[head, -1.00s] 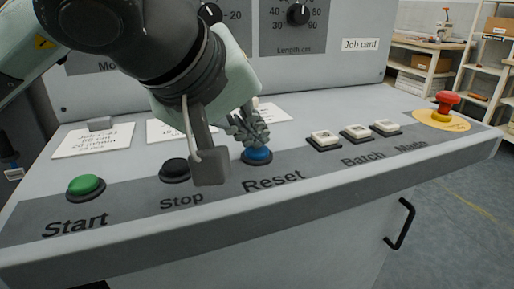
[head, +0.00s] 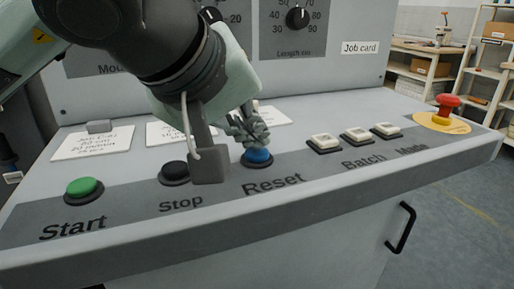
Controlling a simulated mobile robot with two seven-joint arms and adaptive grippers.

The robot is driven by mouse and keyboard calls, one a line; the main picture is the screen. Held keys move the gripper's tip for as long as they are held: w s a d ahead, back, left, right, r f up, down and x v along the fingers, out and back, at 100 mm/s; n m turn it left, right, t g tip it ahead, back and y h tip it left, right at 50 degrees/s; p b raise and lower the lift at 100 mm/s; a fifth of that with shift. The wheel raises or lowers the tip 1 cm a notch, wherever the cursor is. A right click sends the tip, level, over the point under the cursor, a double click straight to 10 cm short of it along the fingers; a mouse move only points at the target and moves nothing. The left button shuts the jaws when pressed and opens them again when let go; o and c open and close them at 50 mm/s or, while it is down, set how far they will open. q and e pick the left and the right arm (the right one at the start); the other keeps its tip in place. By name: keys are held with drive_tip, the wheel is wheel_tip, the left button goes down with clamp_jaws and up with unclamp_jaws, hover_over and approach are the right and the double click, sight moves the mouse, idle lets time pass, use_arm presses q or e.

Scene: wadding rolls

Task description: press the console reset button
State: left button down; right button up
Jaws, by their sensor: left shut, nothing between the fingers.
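The blue reset button (head: 258,157) sits on the console's front strip, above the printed word Reset. My left gripper (head: 254,140) is shut and empty, pointing down with its fingertips at the top of the blue button. The fingers cover part of the button's top, and I cannot tell whether they touch it or press it. The console (head: 110,220) fills most of the view. My right gripper is not in view.
To the left are the green Start button (head: 84,188) and the black Stop button (head: 173,171), close to my left wrist. To the right are white Batch and Mode keys (head: 357,134) and a red mushroom button (head: 447,103) on a yellow disc. Paper cards lie behind.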

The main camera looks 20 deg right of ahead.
sight(253, 154)
use_arm(q)
drive_tip(key=shift+r, duration=0.5)
drive_tip(key=shift+r+p, duration=1.2)
drive_tip(key=shift+r, duration=1.4)
drive_tip(key=shift+f, duration=0.1)
